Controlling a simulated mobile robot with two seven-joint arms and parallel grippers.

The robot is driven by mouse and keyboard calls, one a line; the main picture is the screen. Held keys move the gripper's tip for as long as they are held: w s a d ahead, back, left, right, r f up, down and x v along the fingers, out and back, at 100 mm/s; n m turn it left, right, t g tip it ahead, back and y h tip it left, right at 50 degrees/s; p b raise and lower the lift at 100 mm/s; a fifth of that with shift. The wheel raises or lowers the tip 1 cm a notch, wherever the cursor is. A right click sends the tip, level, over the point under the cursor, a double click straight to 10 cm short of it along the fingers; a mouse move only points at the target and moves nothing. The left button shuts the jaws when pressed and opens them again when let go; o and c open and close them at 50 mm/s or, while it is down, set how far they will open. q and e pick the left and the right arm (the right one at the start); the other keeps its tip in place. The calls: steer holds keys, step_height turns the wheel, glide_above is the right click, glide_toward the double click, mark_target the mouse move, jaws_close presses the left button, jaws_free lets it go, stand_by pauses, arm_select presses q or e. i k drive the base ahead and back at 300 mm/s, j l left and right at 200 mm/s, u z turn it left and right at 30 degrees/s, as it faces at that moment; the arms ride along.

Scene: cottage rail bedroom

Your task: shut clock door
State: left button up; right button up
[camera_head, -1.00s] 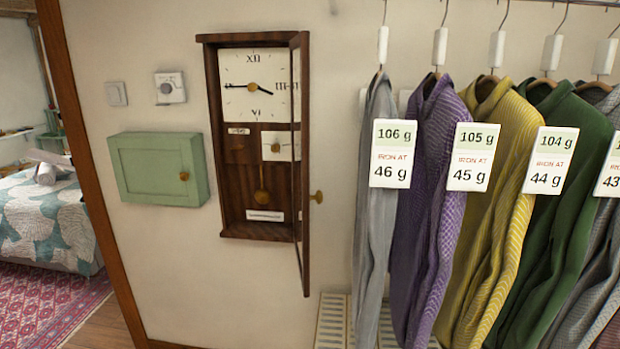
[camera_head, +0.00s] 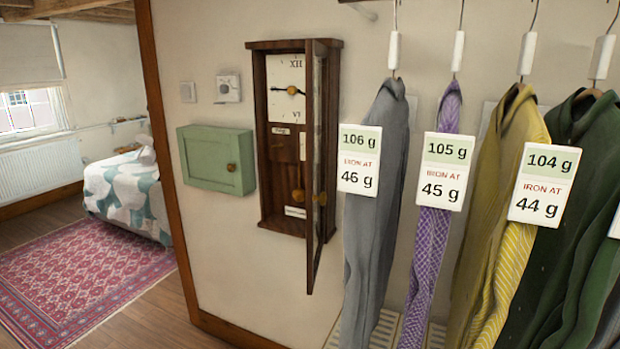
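The wall clock (camera_head: 268,228) hangs on the cream wall as a tall dark wooden case. Its white dial (camera_head: 288,88) shows inside, with a brass pendulum below it. The clock door (camera_head: 316,235) is hinged on the right side of the case and stands open, swung out toward me, so I see it at a steep angle. Neither of my grippers shows in the head view, and nothing touches the door.
Shirts on hangers, such as the grey one (camera_head: 376,215), hang close to the right of the clock door. A green wall cabinet (camera_head: 217,158) is left of the clock. A wooden post (camera_head: 168,150) edges the wall. Open floor with a red rug (camera_head: 85,275) lies left.

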mark_target(316, 54)
steer(key=i+l, duration=0.1)
steer(key=l, duration=0.4)
steer(key=j+z, duration=0.15)
steer(key=z, duration=0.25)
steer(key=j+z, duration=0.1)
steer(key=z, duration=0.3)
steer(key=j+z, duration=0.2)
steer(key=z, duration=0.25)
steer(key=j+z, duration=0.2)
steer(key=j, duration=0.15)
steer(key=k+j+z, duration=0.1)
steer(key=j+z, duration=0.15)
steer(key=k+j+z, duration=0.2)
steer(key=j, duration=0.15)
steer(key=i, duration=0.05)
